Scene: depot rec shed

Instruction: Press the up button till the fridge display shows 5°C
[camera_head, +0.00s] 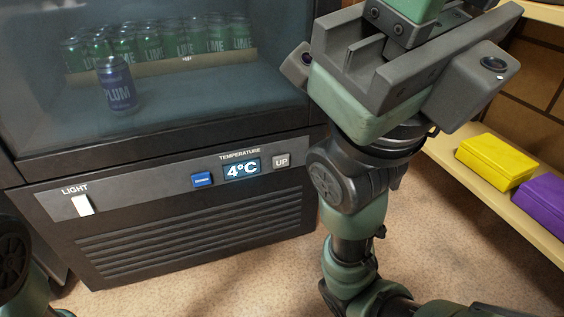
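The fridge display (241,169) is on the grey panel below the glass door and reads 4°C. The grey UP button (281,161) is just right of it, uncovered. A blue button (202,180) is left of the display; its small label is hard to read. My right gripper (415,55) is raised in front of the fridge's right side, up and right of the UP button and apart from it. Its fingertips run out of the top of the view, so its opening is hidden. My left gripper is out of view; only part of my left arm shows at the lower left edge.
A white light switch (82,205) sits at the panel's left end. Green lime cans (155,45) and a blue plum can (117,85) stand behind the glass. A wooden shelf (470,180) with yellow (497,160) and purple (545,203) boxes is at right.

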